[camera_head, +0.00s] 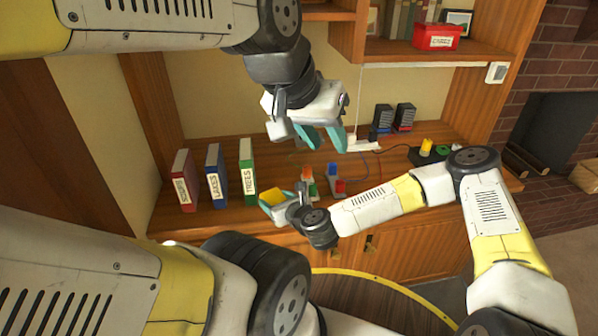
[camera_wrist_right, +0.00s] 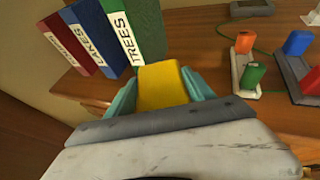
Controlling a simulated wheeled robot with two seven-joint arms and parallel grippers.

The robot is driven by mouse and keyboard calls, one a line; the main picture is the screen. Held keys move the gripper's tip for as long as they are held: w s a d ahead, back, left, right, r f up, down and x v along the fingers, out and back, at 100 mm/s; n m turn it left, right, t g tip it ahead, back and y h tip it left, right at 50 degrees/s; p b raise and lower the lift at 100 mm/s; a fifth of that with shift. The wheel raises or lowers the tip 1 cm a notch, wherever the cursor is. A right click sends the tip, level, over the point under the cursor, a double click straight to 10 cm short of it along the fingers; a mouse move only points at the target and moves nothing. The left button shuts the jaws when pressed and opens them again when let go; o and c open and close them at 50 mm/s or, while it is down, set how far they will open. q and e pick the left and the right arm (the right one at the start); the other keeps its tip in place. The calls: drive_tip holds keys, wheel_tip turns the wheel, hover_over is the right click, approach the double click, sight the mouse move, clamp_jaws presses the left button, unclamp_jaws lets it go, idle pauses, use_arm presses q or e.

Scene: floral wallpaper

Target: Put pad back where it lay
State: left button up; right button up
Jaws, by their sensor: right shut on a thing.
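A yellow block (camera_head: 272,197), which looks like the pad, is held in my right gripper (camera_head: 270,200) above the front edge of the wooden desk shelf, just right of the TREES book. In the right wrist view the yellow block (camera_wrist_right: 161,84) sits between the two teal fingers, which close on its sides. Its lower part is hidden by the gripper. My left gripper (camera_head: 322,139) hangs over the back of the desk shelf, with its teal fingers apart and nothing between them.
Red, blue and green TREES (camera_head: 248,172) books stand upright at the left. An orange-topped piece (camera_head: 307,175) and a blue-and-red piece (camera_head: 333,178) stand right of my right gripper. Further right are dark blocks (camera_head: 383,118), a power strip (camera_head: 362,145) and a dark tray with a yellow cylinder (camera_head: 427,147).

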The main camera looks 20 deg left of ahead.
drive_tip(key=w+a, duration=0.1)
drive_tip(key=w, duration=0.2)
drive_tip(key=w+a, duration=0.1)
drive_tip(key=w, duration=0.3)
drive_tip(key=w+a+f, duration=0.1)
drive_tip(key=w, duration=0.3)
drive_tip(key=shift+w+a, duration=0.15)
drive_tip(key=shift+w, duration=0.05)
drive_tip(key=shift+f, duration=1.8)
drive_tip(key=shift+f, duration=0.15)
drive_tip(key=o, duration=1.4)
drive_tip(key=shift+o, duration=0.2)
drive_tip(key=shift+r, duration=0.2)
drive_tip(key=v, duration=1.2)
